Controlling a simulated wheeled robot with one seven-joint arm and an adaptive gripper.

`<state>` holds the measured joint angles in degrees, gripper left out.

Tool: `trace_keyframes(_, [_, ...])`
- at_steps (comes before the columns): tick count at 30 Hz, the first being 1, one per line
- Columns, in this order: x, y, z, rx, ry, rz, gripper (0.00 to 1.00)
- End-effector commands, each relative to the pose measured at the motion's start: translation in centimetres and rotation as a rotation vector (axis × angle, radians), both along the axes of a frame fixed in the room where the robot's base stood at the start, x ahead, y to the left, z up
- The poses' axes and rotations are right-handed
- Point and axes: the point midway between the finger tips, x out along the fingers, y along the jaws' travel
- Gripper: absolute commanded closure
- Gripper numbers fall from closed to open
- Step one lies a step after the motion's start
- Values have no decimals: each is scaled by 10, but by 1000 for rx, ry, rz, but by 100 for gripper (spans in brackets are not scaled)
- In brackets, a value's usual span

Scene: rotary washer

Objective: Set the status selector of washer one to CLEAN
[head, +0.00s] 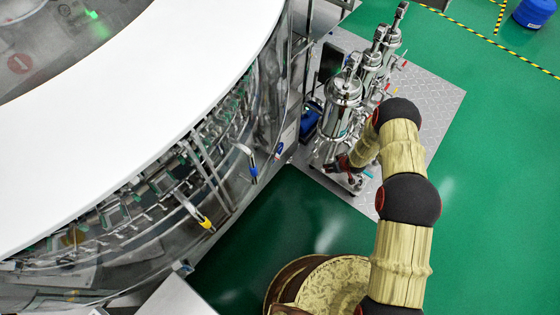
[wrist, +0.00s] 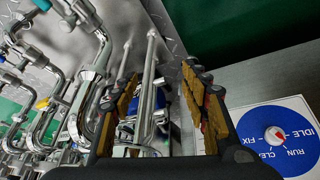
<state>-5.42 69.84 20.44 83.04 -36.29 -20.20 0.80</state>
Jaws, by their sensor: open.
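In the wrist view a round blue selector dial (wrist: 262,118) on a white square plate sits at the lower right. It bears white words, among them IDLE, RUN, FIX and a partly cut-off CLE. A small red and white pointer is at its middle, but I cannot tell surely which word it marks. My gripper (wrist: 160,78) is open, with tan pads on both fingers and nothing held between them. The dial lies to the right of the fingers, apart from them. In the head view my gripper is mostly hidden near the steel vessels, and the dial is not visible.
Bent steel pipes (wrist: 98,72) fill the left of the wrist view. In the head view several steel vessels (head: 342,98) stand on a metal plate (head: 440,100) close to my arm. A large round machine (head: 130,110) fills the left. Green floor (head: 490,220) is clear at right.

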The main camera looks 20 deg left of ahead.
Motion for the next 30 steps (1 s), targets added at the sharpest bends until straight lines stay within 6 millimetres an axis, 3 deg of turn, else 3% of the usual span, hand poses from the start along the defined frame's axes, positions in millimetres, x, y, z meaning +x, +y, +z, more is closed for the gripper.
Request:
trace_keyframes(1, [-7, 15, -28, 45, -26, 35, 54])
trace_keyframes(4, [-4, 58, -53, 189, -148, 128, 54])
trace_keyframes(8, [-5, 112, -50, 408, -320, 242, 54])
trace_keyframes(12, [-28, 154, -32, 641, -464, 345, 54])
trace_keyframes(16, [-54, 174, -13, 811, -553, 407, 54])
trace_keyframes(21, [-74, 182, 4, 932, -609, 446, 54])
trace_keyframes(26, [-74, 193, 7, 956, -620, 454, 54])
trace_keyframes(30, [-67, 213, 6, 956, -619, 456, 54])
